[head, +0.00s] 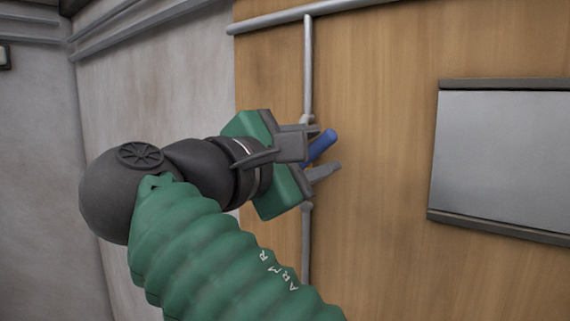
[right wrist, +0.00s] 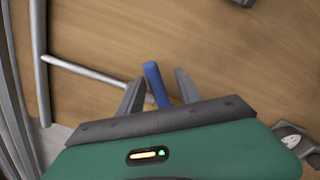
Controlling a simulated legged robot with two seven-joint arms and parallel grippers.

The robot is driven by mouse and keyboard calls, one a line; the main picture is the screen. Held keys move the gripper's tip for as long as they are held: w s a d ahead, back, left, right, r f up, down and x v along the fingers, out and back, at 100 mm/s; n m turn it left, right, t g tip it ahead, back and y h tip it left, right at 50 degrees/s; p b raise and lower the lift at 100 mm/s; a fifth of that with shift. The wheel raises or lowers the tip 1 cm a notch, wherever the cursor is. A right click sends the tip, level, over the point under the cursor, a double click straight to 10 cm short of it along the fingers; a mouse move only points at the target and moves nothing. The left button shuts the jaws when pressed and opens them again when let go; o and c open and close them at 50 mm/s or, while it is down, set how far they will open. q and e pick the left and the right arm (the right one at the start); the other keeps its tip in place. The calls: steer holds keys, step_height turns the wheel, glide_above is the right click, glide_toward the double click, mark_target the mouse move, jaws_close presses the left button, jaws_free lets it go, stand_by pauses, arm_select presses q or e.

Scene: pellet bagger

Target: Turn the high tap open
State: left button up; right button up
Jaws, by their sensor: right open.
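The high tap shows as a blue lever handle (head: 321,146) on a vertical grey pipe (head: 307,70) against a wooden panel. In the head view the handle slants up to the right. My right gripper (head: 328,148) is open, with its two fingers above and below the handle. In the right wrist view the blue handle (right wrist: 155,82) stands between the two spread fingers (right wrist: 157,85), with a gap to the right finger; whether the left finger touches it I cannot tell. The tap's body is mostly hidden behind the gripper. My left gripper is not in view.
A grey metal plate (head: 505,160) with dark rails is on the wooden panel (head: 380,240) at the right. A horizontal pipe (head: 290,17) runs along the top. Grey walls (head: 150,90) stand at the left. The panel between tap and plate is clear.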

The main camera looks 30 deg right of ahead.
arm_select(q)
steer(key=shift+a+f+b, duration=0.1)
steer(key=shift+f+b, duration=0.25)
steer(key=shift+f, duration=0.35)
arm_select(e)
steer(key=v, duration=1.3)
steer(key=shift+s+a, duration=0.3)
steer(key=shift+s, duration=0.05)
